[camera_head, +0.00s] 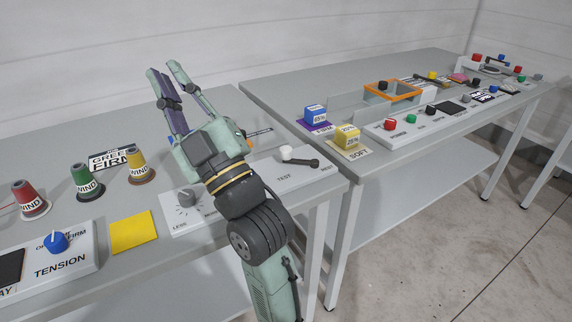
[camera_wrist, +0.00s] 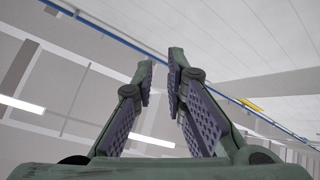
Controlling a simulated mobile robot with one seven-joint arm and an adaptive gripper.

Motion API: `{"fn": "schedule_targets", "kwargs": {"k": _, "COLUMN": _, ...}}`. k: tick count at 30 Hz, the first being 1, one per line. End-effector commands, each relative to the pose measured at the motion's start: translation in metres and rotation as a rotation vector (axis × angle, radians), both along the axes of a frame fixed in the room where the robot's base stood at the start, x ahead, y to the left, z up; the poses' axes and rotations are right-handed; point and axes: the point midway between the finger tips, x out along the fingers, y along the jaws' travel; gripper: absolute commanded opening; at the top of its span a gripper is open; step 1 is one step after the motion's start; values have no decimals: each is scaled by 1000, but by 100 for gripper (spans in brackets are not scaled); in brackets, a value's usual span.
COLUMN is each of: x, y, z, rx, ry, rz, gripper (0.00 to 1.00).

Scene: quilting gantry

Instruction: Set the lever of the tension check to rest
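The tension check lever (camera_head: 302,160) is a short dark bar on a pale panel (camera_head: 262,172) right of my arm. A white knob (camera_head: 287,153) stands at its left end, above the word TEST. Its rounded dark right end lies near the word REST. Which end is the pivot is hard to tell. My gripper (camera_head: 162,70) is raised above the left table, fingers up and away from the lever. In the wrist view the fingers (camera_wrist: 161,62) stand apart with nothing between them. My arm hides part of the panel's left side.
A grey dial (camera_head: 187,196) sits on the panel's left part. Red, green and orange cones, a yellow pad (camera_head: 133,232) and a blue TENSION knob (camera_head: 56,241) lie further left. A second table (camera_head: 262,98) beyond a gap holds blocks, buttons and an orange frame (camera_head: 369,97).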

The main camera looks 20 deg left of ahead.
Motion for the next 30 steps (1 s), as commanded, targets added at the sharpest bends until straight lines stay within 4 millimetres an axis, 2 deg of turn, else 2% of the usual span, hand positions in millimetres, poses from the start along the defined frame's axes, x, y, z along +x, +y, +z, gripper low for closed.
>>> {"fn": "schedule_targets", "kwargs": {"k": 1, "x": 27, "y": -17, "z": -24, "rx": -93, "ry": 1, "rz": -92, "gripper": 7}}
{"fn": "schedule_targets", "kwargs": {"k": 3, "x": 54, "y": -38, "z": -56, "rx": -233, "ry": -14, "rz": -191, "gripper": 2}}
{"fn": "schedule_targets", "kwargs": {"k": 6, "x": 81, "y": -74, "z": -103, "rx": -430, "ry": -51, "rz": -303, "gripper": 0}}
{"fn": "schedule_targets", "kwargs": {"k": 10, "x": 95, "y": -121, "z": -158, "rx": -665, "ry": -125, "rz": -389, "gripper": 0}}
{"fn": "schedule_targets", "kwargs": {"k": 15, "x": 89, "y": -169, "z": -208, "rx": -878, "ry": -234, "rz": -426, "gripper": 0}}
{"fn": "schedule_targets", "kwargs": {"k": 18, "x": 82, "y": -185, "z": -225, "rx": -951, "ry": -287, "rz": -429, "gripper": 0}}
{"fn": "schedule_targets", "kwargs": {"k": 21, "x": 77, "y": -193, "z": -233, "rx": -986, "ry": -319, "rz": -430, "gripper": 0}}
{"fn": "schedule_targets", "kwargs": {"k": 30, "x": 76, "y": -195, "z": -236, "rx": -999, "ry": -332, "rz": -429, "gripper": 0}}
